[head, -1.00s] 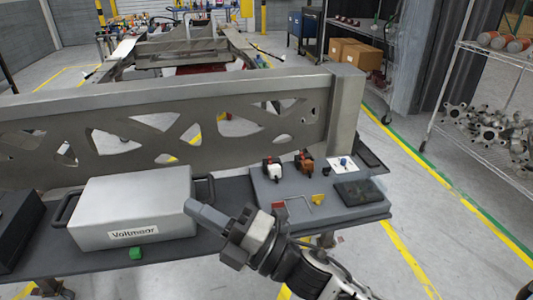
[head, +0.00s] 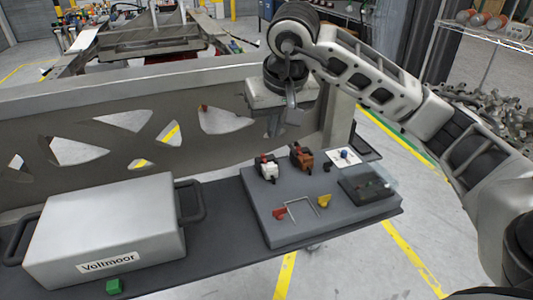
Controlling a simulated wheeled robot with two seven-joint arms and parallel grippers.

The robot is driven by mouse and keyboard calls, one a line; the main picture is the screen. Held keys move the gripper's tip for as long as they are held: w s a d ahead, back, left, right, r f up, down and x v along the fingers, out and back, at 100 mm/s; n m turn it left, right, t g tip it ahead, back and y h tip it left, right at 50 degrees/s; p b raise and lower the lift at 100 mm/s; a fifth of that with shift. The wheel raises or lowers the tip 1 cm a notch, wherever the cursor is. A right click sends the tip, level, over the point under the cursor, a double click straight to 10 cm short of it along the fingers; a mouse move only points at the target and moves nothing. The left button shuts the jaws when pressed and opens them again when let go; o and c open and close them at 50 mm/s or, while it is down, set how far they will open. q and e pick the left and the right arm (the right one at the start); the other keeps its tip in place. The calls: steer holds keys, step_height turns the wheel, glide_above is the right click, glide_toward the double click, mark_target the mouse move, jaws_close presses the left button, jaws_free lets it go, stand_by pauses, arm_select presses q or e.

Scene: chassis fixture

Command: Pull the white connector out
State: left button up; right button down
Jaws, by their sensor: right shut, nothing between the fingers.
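The white connector (head: 268,169) stands on the grey fixture board (head: 262,207), with a dark and red part at its top. My right gripper (head: 284,122) hangs above and behind it, apart from it, in front of the metal beam. Its fingers point down and look shut, with nothing seen between them. An orange-brown connector (head: 301,156) stands just right of the white one. My left gripper is not in view.
Red (head: 280,214) and yellow (head: 324,201) pieces lie on the board. The perforated metal beam (head: 170,120) runs behind.

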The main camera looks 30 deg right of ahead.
mark_target(270, 167)
steer(key=x, duration=1)
steer(key=shift+w+a, duration=0.1)
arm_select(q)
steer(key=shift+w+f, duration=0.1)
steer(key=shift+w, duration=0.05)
arm_select(e)
steer(key=shift+s, duration=0.25)
steer(key=shift+s+a+b, duration=0.25)
steer(key=shift+s+b, duration=0.1)
steer(key=shift+s, duration=0.55)
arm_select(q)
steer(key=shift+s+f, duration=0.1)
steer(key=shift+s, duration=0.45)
